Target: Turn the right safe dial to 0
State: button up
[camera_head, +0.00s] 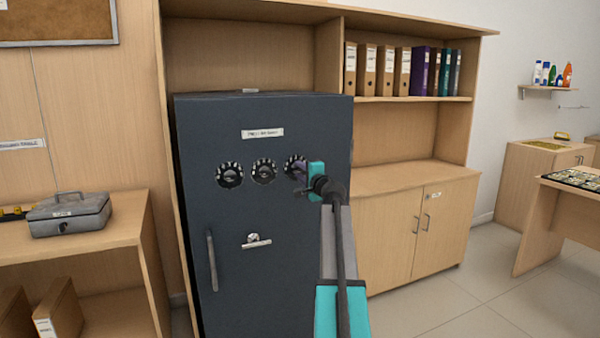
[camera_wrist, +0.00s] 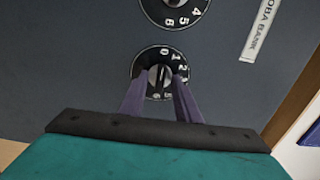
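The right safe dial (camera_head: 293,162) is the rightmost of three round black dials with white numbers on the dark grey safe (camera_head: 273,290). In the head view my gripper (camera_head: 302,172) is in front of this dial and hides part of it. The wrist view shows the dial (camera_wrist: 165,53) with 0 near its upper edge and 1 and 2 to its right. My gripper's purple fingers (camera_wrist: 160,84) are apart, one on each side of the central knob (camera_wrist: 157,75). A gap shows between them, and I see no clear contact with the knob. The pointer's reading is unclear.
The middle dial (camera_head: 263,171) and left dial (camera_head: 229,175) are beside it. Below are a small handle (camera_head: 256,243) and a long vertical handle (camera_head: 212,262). The wooden shelf unit (camera_head: 410,178) stands right of the safe, and a grey cash box (camera_head: 68,213) rests at left.

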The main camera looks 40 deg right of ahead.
jog(key=p+v, duration=0.1)
jog(key=v, duration=1.2)
jog(key=shift+s, duration=0.2)
jog(key=shift+a, duration=0.1)
dwell(0.5)
